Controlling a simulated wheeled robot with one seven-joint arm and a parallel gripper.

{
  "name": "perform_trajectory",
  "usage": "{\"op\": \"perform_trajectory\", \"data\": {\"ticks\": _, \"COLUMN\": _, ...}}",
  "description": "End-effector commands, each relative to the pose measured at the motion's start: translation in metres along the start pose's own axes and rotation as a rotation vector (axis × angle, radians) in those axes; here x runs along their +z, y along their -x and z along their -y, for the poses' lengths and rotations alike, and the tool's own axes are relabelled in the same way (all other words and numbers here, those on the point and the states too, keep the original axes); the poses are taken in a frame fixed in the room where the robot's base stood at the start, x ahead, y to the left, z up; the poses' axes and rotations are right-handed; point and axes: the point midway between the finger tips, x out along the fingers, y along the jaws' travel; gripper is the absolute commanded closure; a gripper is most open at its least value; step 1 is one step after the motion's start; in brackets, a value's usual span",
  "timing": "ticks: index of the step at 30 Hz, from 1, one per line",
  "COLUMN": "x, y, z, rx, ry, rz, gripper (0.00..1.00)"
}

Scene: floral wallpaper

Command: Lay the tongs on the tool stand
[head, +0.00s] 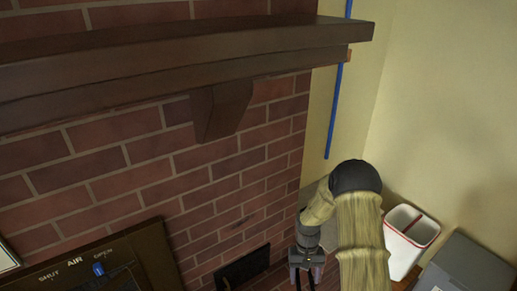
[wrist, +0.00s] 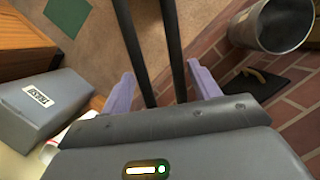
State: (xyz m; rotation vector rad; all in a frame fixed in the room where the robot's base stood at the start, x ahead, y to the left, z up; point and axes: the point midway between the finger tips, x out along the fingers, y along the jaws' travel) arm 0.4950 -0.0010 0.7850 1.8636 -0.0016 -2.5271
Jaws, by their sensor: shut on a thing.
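My gripper (head: 307,262) hangs low in front of the brick wall in the head view. In the wrist view my gripper (wrist: 161,88) has its lilac fingers on either side of two dark rods, which look like the tongs (wrist: 174,50). It is shut on them. The rods run away from the gripper toward the top of the picture, and their far ends are out of frame. In the head view only a short dark part of them shows at the bottom edge. I cannot make out the tool stand in either view.
A brick wall (head: 230,180) with a mantel (head: 180,60) fills the left. A blue rod (head: 337,100) stands near the corner. A white, red-rimmed bin (head: 408,238) and grey box (head: 465,272) are at right. The wrist view shows a metal bucket (wrist: 255,28) and black hatch (wrist: 275,82).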

Motion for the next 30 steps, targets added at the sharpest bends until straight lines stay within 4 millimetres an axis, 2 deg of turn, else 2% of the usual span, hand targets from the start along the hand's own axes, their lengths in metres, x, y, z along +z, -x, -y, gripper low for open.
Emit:
{"op": "perform_trajectory", "data": {"ticks": 1, "x": 0.005, "y": 0.011, "z": 0.0, "rx": -0.001, "ry": 0.0, "rz": 0.002, "gripper": 0.74}}
{"op": "perform_trajectory", "data": {"ticks": 4, "x": 0.007, "y": 0.015, "z": 0.0, "rx": -0.002, "ry": 0.0, "rz": 0.001, "gripper": 0.74}}
{"op": "perform_trajectory", "data": {"ticks": 19, "x": 0.006, "y": 0.009, "z": 0.001, "rx": -0.003, "ry": 0.0, "rz": 0.001, "gripper": 0.74}}
{"op": "perform_trajectory", "data": {"ticks": 23, "x": 0.004, "y": -0.014, "z": 0.002, "rx": -0.006, "ry": 0.0, "rz": 0.006, "gripper": 0.74}}
{"op": "perform_trajectory", "data": {"ticks": 30, "x": 0.001, "y": -0.094, "z": 0.003, "rx": -0.007, "ry": 0.0, "rz": 0.009, "gripper": 0.74}}
